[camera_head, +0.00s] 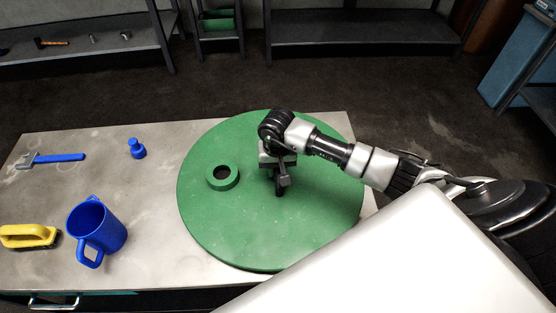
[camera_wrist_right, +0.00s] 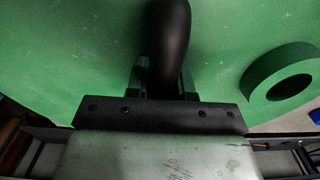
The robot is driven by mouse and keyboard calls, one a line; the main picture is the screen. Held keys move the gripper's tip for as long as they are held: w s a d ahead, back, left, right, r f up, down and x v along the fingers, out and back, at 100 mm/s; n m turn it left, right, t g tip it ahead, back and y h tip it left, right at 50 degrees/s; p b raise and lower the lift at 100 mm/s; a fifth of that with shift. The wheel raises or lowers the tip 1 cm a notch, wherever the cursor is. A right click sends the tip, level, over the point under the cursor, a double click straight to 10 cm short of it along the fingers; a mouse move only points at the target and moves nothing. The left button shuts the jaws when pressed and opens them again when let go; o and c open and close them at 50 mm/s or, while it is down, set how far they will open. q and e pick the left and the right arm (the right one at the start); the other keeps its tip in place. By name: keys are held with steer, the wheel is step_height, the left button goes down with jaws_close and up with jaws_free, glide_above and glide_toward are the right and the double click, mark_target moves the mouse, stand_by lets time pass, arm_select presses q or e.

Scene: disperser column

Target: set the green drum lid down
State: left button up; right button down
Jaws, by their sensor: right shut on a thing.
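The green drum lid (camera_head: 232,228) is a large flat disc with a raised ring around a hole. In the head view it is over the right part of the table and extends past the table's edges. I cannot tell whether it touches the tabletop. My right gripper (camera_head: 280,183) is over the lid's middle, shut on its dark handle (camera_head: 279,191). In the right wrist view the lid (camera_wrist_right: 75,55) fills most of the picture and the black handle (camera_wrist_right: 168,45) stands between the jaws (camera_wrist_right: 165,85). My left gripper is not in view.
The grey table (camera_head: 150,190) holds a blue jug (camera_head: 97,228), a yellow-handled brush (camera_head: 28,236), a blue-handled tool (camera_head: 58,158) and a small blue bottle-like object (camera_head: 136,148) left of the lid. Shelves (camera_head: 355,35) stand at the back. The tabletop between the jug and the lid is clear.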

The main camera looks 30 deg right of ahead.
steer(key=c, duration=1)
jaws_free()
steer(key=shift+s, duration=0.1)
step_height(320, 180, up, 12)
steer(key=shift+b, duration=0.65)
